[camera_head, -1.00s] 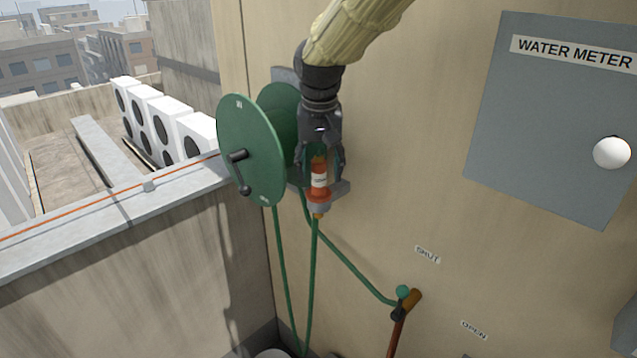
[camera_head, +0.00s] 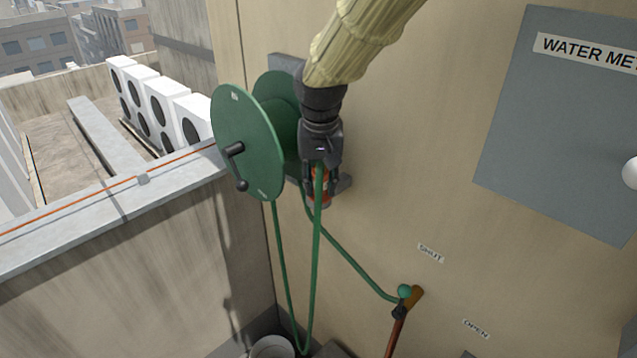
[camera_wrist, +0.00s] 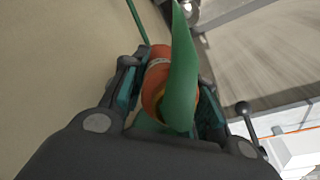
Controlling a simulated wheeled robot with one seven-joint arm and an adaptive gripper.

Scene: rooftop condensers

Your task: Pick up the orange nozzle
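The orange nozzle (camera_head: 325,190) is beside the green hose reel in the head view, partly hidden by my gripper and the hose. My gripper (camera_head: 320,188) points down over it, one finger on each side. In the wrist view the nozzle (camera_wrist: 157,78) lies between the two fingers (camera_wrist: 168,95), which look closed on its sides. The green hose (camera_wrist: 182,75) crosses in front of the nozzle and hides part of it. In the head view the hose (camera_head: 317,240) runs up in front of the nozzle to my gripper.
The green reel (camera_head: 248,142) with its black crank (camera_head: 236,150) is close at left. A grey WATER METER box (camera_head: 560,130) is at right. A lever (camera_head: 400,315) with a hose fitting is below.

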